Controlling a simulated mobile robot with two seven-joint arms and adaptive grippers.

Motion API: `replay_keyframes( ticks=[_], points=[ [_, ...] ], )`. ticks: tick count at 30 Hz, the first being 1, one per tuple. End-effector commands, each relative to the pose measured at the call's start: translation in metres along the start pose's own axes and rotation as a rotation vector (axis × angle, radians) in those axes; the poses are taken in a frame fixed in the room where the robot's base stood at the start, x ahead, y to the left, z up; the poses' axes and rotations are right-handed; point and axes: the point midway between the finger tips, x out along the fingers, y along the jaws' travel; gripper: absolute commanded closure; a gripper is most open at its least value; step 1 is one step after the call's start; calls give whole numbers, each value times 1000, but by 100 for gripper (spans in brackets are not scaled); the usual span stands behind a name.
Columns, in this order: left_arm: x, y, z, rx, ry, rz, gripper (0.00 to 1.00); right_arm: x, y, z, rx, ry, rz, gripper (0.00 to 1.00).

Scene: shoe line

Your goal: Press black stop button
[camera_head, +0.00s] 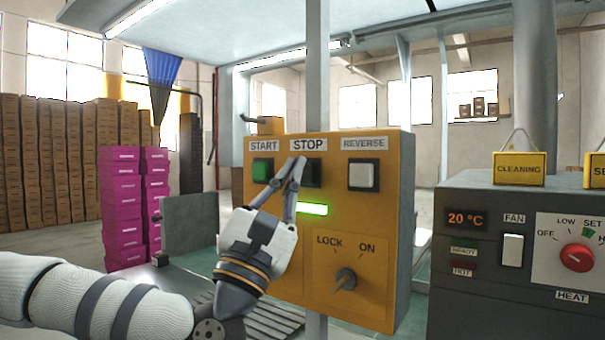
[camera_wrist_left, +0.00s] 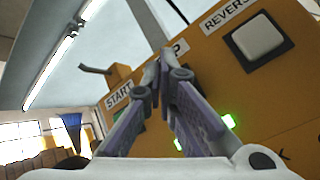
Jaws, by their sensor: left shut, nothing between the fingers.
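The black stop button (camera_head: 312,174) sits under the STOP label (camera_head: 308,144) on a yellow control box (camera_head: 375,245). My left gripper (camera_head: 297,161) is shut and empty, its fingertips in front of the left part of the stop button. I cannot tell whether they touch it. In the left wrist view, the shut fingertips (camera_wrist_left: 162,60) cover part of the STOP label, and the stop button is hidden behind the fingers. My right gripper is not in view.
A green start button (camera_head: 262,170) is left of the stop button, and a white reverse button (camera_head: 363,175) is right of it. A green light (camera_head: 312,209) glows below. A LOCK/ON knob (camera_head: 345,279) sits lower. A grey heater box (camera_head: 470,250) stands at right.

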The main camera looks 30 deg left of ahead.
Motion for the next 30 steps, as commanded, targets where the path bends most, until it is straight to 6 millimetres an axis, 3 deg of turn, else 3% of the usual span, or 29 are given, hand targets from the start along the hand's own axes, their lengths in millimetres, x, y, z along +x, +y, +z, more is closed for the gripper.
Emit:
replay_keyframes(
  ticks=[30],
  points=[
    [8,-7,-6,0,0,-1,100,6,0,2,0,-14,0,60]
  ],
)
